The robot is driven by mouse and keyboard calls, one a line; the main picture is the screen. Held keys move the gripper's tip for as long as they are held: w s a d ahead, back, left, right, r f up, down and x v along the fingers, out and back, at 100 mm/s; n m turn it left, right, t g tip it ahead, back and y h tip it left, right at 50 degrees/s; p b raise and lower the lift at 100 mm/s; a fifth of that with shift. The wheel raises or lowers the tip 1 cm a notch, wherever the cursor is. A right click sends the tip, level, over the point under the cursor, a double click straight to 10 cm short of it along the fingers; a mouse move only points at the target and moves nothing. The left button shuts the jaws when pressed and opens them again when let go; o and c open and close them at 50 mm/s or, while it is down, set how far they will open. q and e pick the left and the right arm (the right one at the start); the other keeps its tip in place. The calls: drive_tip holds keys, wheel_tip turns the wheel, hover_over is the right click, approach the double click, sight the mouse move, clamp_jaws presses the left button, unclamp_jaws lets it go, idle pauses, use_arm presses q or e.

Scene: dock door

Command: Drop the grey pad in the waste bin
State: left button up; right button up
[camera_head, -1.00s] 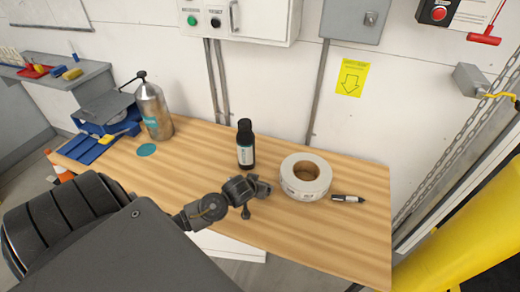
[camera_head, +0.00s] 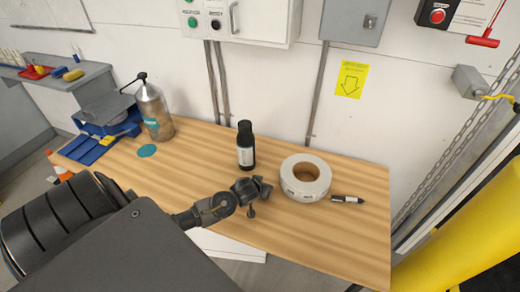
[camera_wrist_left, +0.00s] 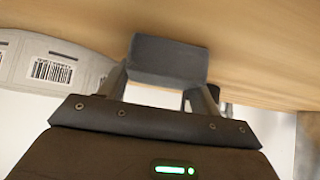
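A flat dark-grey slab (camera_head: 106,106) rests on a blue holder at the bench's back left. No waste bin is visible in either view. My left gripper (camera_head: 265,186) is above the wooden bench, in front of the black bottle and left of the tape roll. The left wrist view shows a blue-grey block (camera_wrist_left: 168,58) at the finger ends, over the wood. My right gripper is out of view.
A black bottle (camera_head: 246,146), white tape roll (camera_head: 320,188), small black tube (camera_head: 347,199), metal spray bottle (camera_head: 153,110) and teal disc (camera_head: 147,151) stand or lie on the wooden bench (camera_head: 335,240). A yellow post (camera_head: 470,240) is at right. The bench's front right is clear.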

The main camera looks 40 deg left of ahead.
use_arm(q)
drive_tip(key=shift+c, duration=1.1)
drive_tip(key=shift+r, duration=0.1)
